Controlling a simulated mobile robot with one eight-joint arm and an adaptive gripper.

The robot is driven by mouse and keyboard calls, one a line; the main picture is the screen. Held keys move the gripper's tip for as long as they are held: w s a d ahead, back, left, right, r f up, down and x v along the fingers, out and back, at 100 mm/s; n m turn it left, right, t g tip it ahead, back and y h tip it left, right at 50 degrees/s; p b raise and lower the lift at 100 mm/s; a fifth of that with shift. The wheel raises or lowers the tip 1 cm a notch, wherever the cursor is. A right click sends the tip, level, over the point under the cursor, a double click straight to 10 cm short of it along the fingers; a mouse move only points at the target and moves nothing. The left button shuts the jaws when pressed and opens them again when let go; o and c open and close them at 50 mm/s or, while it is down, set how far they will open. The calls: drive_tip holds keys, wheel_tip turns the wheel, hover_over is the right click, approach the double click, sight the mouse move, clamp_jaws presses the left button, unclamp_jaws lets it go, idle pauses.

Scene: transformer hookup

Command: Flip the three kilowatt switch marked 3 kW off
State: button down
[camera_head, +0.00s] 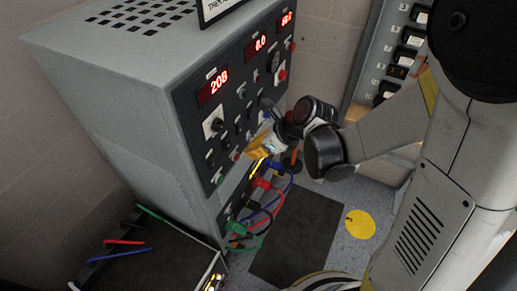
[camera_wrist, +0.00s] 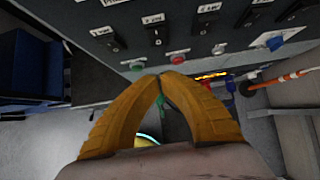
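A row of black rocker-type switches (camera_wrist: 157,35) with small white labels runs along the grey panel at the top of the wrist view. The label print is too blurred for me to tell surely which one is marked 3 kW, and their on or off positions are unclear. My gripper (camera_wrist: 158,78) has orange fingers with their tips together and nothing visible between them. The tips show below the row, between a green button (camera_wrist: 137,66) and a red button (camera_wrist: 178,59). In the head view my gripper (camera_head: 258,147) is close to the cabinet's lower front; contact cannot be told.
The grey cabinet (camera_head: 130,110) has red displays, one reading 208 (camera_head: 213,88). Coloured cables (camera_head: 265,205) hang from its lower front. A dark mat (camera_head: 300,235) and yellow disc (camera_head: 360,224) lie on the floor. Another switch panel (camera_head: 395,60) stands at the back right.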

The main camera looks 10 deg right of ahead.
sight(227, 143)
drive_tip(key=w+a+f+b, duration=0.2)
drive_tip(key=w+a+f, duration=0.1)
drive_tip(key=a, duration=0.1)
drive_tip(key=shift+w+a, duration=0.3)
drive_tip(key=shift+w+a+f+b, duration=0.3)
drive_tip(key=shift+a+f+b, duration=0.1)
drive_tip(key=shift+b, duration=0.1)
drive_tip(key=shift+r, duration=0.3)
drive_tip(key=shift+p, duration=0.35)
